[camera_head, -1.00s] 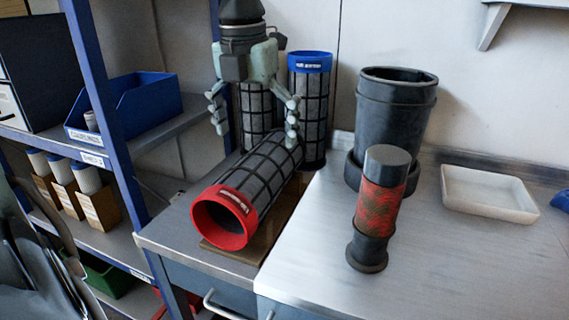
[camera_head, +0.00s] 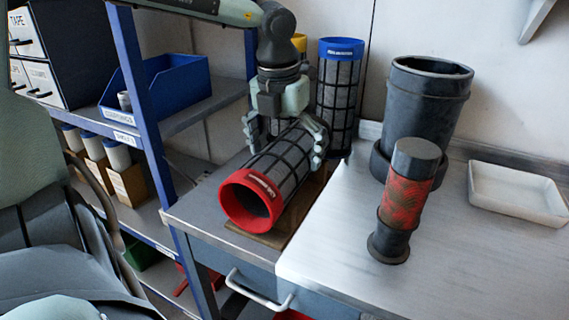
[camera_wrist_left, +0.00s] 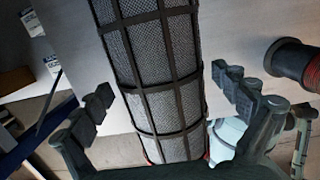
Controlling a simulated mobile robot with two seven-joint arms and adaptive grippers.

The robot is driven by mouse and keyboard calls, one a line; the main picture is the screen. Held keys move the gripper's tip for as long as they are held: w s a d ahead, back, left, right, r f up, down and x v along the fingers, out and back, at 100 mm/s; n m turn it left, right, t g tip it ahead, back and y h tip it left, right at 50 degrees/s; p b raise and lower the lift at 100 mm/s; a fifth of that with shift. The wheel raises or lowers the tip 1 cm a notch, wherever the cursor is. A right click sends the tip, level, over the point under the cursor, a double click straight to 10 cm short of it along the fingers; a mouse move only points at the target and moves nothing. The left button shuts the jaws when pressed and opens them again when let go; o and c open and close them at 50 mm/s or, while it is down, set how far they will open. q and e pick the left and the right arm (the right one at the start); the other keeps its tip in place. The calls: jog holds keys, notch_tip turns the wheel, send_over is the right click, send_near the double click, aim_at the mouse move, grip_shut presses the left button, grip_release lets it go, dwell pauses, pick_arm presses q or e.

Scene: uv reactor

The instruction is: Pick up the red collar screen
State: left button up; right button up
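The red collar screen (camera_head: 252,199) lies on its side on the bench at the centre of the head view, its open red end toward me. Its body is grey mesh inside a black grid. My left gripper (camera_head: 288,150) is above the screen with its fingers spread, one on each side of the body. In the left wrist view, the mesh body (camera_wrist_left: 155,75) runs between the two open fingers (camera_wrist_left: 165,105), with a gap on each side. The right gripper is not in view.
A blue-collared screen (camera_head: 340,95) and a yellow-collared screen (camera_head: 299,43) stand behind. A dark cylinder vessel (camera_head: 425,110), a red-banded cylinder (camera_head: 405,195) and a white tray (camera_head: 517,193) are on the right. A blue-framed shelf (camera_head: 140,120) stands left.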

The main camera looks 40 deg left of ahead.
pick_arm(q)
jog(key=c, duration=1.2)
jog(key=shift+r, duration=0.1)
